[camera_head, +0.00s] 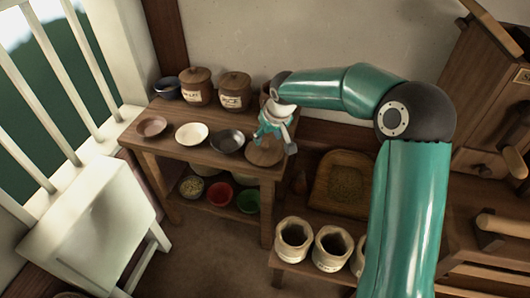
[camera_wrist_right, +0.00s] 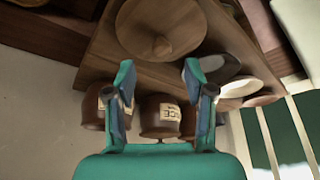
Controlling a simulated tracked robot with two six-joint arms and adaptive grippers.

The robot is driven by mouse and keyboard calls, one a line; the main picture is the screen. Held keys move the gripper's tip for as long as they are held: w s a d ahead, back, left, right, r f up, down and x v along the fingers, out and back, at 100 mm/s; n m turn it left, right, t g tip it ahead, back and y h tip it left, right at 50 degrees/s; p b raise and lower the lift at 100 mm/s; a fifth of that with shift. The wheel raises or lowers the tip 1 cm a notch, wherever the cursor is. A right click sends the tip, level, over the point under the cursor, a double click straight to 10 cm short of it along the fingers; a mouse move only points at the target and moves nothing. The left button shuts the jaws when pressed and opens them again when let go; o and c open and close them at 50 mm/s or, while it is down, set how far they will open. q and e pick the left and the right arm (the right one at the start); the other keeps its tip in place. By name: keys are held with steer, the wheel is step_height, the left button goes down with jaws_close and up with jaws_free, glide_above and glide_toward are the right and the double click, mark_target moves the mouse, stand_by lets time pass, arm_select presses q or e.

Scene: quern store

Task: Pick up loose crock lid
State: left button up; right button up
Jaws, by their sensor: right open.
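The loose crock lid (camera_head: 265,153), a round brown wooden disc with a knob, lies near the right front corner of the wooden table (camera_head: 180,152). In the right wrist view the lid (camera_wrist_right: 160,22) is at the top, its knob toward the gripper. My right gripper (camera_head: 272,132) is above the lid, partly covering it in the head view. My left gripper is not in view.
Lidded brown crocks (camera_head: 235,90) stand along the table's back; another is partly hidden behind my right gripper. A white bowl (camera_head: 192,133) and a dark bowl (camera_head: 227,142) lie left of the lid. Open sacks (camera_head: 293,240) and a grain tray (camera_head: 345,183) are lower right.

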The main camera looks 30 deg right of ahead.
mark_target(264, 144)
steer(key=b+x, duration=0.1)
steer(key=x, duration=0.4)
steer(key=shift+a, duration=0.1)
jaws_close()
